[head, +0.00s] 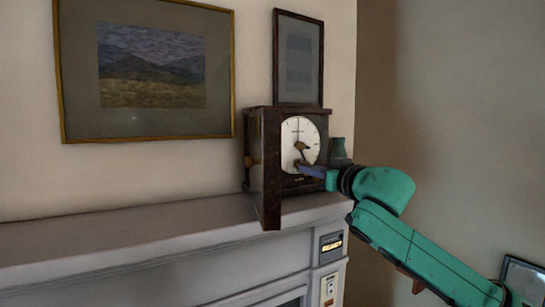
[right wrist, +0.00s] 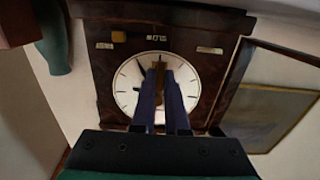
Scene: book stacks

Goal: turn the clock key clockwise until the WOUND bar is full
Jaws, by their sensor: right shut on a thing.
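The dark wooden clock (head: 257,150) stands on the mantel, with a round white face (head: 295,128). A brass key (head: 303,146) shows at the middle of the face. My right gripper (head: 304,168) reaches in from the right, its dark blue fingers in front of the lower face. In the right wrist view, where the clock appears upside down, the gripper (right wrist: 160,76) is shut on the key, whose brass shows between and beside the fingertips. The fingers hide part of the key and face. No bar marked WOUND is readable. My left gripper is out of view.
A dark panel, seemingly the clock's open door (head: 271,185), juts forward at its left. A green vase (head: 339,150) stands close on the right. A small lit display (head: 331,246) and a switch plate (head: 328,289) sit below the mantel shelf (head: 130,235), which is clear at left.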

